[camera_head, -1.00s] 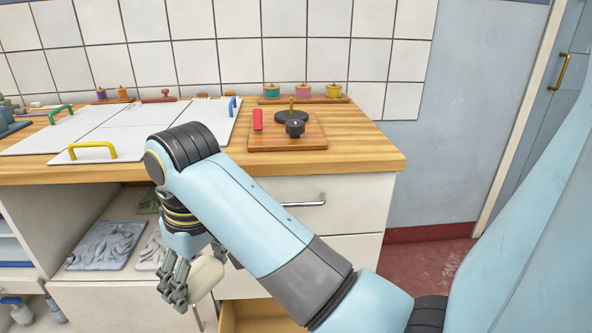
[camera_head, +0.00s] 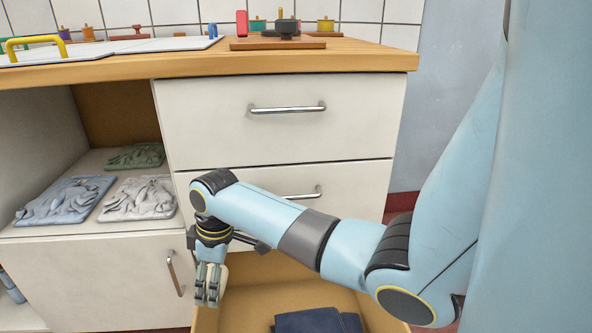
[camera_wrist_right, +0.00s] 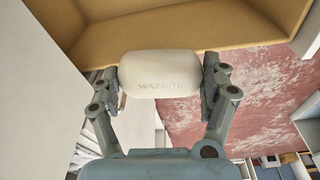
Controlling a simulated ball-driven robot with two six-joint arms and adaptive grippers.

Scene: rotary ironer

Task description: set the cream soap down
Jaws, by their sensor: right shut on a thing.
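The cream soap (camera_wrist_right: 160,74) is a rounded cream block with lettering pressed into its face. In the right wrist view it sits between the two fingers of my right gripper (camera_wrist_right: 160,88), which is shut on it from both sides. In the head view my right gripper (camera_head: 210,286) points down at the left side of the open bottom drawer (camera_head: 255,300). The fingers mostly hide the soap there. In the wrist view the soap overlaps the tan drawer's edge (camera_wrist_right: 120,52), with red floor also showing below. I cannot tell its height over the drawer. My left gripper is out of view.
A dark blue folded cloth (camera_head: 318,321) lies in the drawer. Two shut drawers with metal handles are above it, under the wooden worktop (camera_head: 350,55). Carved grey, white and green slabs (camera_head: 138,198) lie on the open shelf at left. A cupboard door (camera_head: 100,285) is below them.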

